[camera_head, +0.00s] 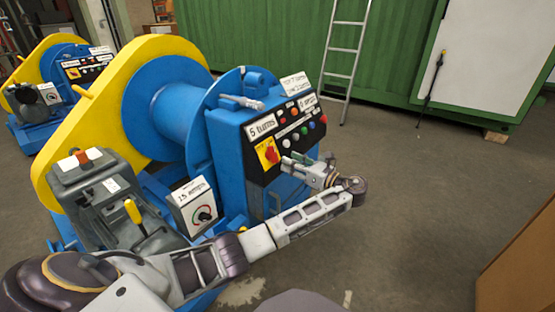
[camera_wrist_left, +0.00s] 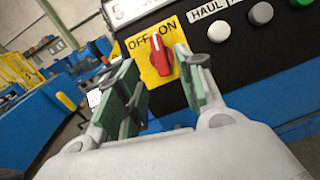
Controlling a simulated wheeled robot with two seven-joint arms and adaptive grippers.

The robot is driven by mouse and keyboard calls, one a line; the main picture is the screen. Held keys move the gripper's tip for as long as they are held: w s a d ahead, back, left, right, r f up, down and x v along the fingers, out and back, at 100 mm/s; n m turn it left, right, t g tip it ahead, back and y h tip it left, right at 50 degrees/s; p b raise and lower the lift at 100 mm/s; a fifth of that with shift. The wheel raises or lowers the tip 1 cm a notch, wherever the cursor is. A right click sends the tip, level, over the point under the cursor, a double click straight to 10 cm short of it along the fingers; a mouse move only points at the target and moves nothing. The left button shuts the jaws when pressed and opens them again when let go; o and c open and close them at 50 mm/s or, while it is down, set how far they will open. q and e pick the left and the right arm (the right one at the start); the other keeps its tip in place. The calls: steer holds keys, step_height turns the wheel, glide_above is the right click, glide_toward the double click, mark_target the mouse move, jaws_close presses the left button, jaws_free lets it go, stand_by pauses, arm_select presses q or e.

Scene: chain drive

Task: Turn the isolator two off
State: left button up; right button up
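A red rotary isolator knob (camera_head: 270,153) sits on a yellow plate (camera_head: 264,146) at the left of the black control panel on the blue winch. In the left wrist view the red knob (camera_wrist_left: 161,55) is on the yellow plate marked OFF and ON, its upper end near the lettering between the two words. I cannot tell its exact setting. No number shows on it. My left gripper (camera_head: 288,160) is just in front of the panel, right of the knob. In the left wrist view its green-padded fingers (camera_wrist_left: 158,75) are apart, on either side of the knob, with nothing gripped.
Several coloured buttons (camera_head: 306,130) lie right of the isolator. A similar winch (camera_head: 62,75) stands further back. A ladder (camera_head: 343,60) leans on the green container.

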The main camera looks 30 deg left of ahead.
mark_target(276, 155)
arm_select(q)
steer(key=a, duration=0.1)
steer(key=a+b, duration=0.1)
steer(key=a, duration=0.1)
steer(key=a+b, duration=0.1)
steer(key=a, duration=0.1)
steer(key=shift+w+a+f, duration=0.1)
steer(key=shift+w+a, duration=0.15)
steer(key=shift+w, duration=0.1)
steer(key=shift+w+a+b, duration=0.1)
steer(key=shift+a+b, duration=0.2)
steer(key=shift+a, duration=0.35)
arm_select(e)
steer(key=shift+w+a+f, duration=0.15)
steer(key=shift+w+f, duration=0.05)
steer(key=shift+f, duration=0.4)
steer(key=shift+w+a+f, duration=0.15)
steer(key=shift+w+f, duration=0.05)
steer(key=shift+f, duration=0.4)
steer(key=shift+s, duration=0.15)
arm_select(q)
steer(key=c, duration=0.7)
jaws_close()
